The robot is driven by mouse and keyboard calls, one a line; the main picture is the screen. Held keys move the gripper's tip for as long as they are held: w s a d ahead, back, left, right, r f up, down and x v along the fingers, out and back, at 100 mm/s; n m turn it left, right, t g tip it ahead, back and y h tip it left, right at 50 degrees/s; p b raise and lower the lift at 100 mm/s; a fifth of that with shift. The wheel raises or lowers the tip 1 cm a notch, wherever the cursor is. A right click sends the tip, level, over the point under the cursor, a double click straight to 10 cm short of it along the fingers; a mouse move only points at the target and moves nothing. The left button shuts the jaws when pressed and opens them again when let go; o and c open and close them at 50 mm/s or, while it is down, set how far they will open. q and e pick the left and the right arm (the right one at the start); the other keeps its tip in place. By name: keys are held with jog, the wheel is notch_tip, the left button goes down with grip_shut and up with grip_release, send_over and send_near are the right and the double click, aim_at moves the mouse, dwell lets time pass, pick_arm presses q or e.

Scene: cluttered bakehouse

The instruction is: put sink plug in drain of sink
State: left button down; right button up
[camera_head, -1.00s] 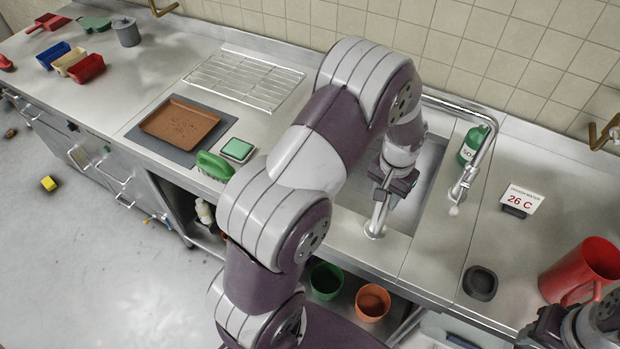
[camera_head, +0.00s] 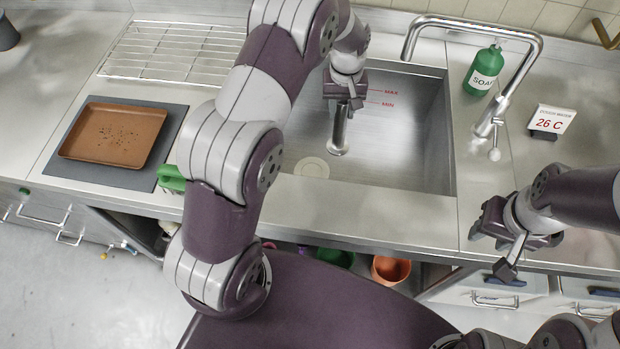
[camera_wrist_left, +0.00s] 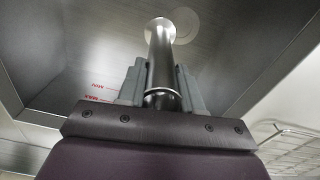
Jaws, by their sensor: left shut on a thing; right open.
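My left gripper (camera_head: 345,100) is shut on an upright metal tube, which looks like the sink plug (camera_head: 339,133), with a wider lower end. The gripper holds it over the sink (camera_head: 405,150). In the left wrist view, the plug (camera_wrist_left: 160,55) stands between the fingers (camera_wrist_left: 162,88). A pale round disc, which looks like the drain (camera_head: 312,167), shows at the sink's front left. A pale ring (camera_wrist_left: 186,24) also shows just beyond the plug's end in the wrist view. I cannot tell the gap below the plug. My right gripper (camera_head: 503,250) is open and empty over the counter's front edge.
A curved tap (camera_head: 475,25) and a green soap bottle (camera_head: 484,72) stand right of the sink, near a "26 C" sign (camera_head: 551,122). A brown tray (camera_head: 113,132), wire rack (camera_head: 175,52) and green brush (camera_head: 172,178) lie to the left.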

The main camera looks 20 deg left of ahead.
pick_arm(q)
jog(key=w+d+f+n+b, duration=0.2)
jog(key=w+f+n+b, duration=0.2)
jog(key=w+f+b, duration=0.15)
jog(key=s+a+f+p, duration=0.1)
jog(key=s+a+f, duration=0.5)
jog(key=a+f, duration=0.3)
jog(key=shift+s+f+n+p, duration=0.3)
jog(key=shift+s+f+p, duration=0.1)
jog(key=shift+f, duration=0.55)
pick_arm(e)
notch_tip(320, 180, down, 5)
jog(key=shift+f, duration=0.1)
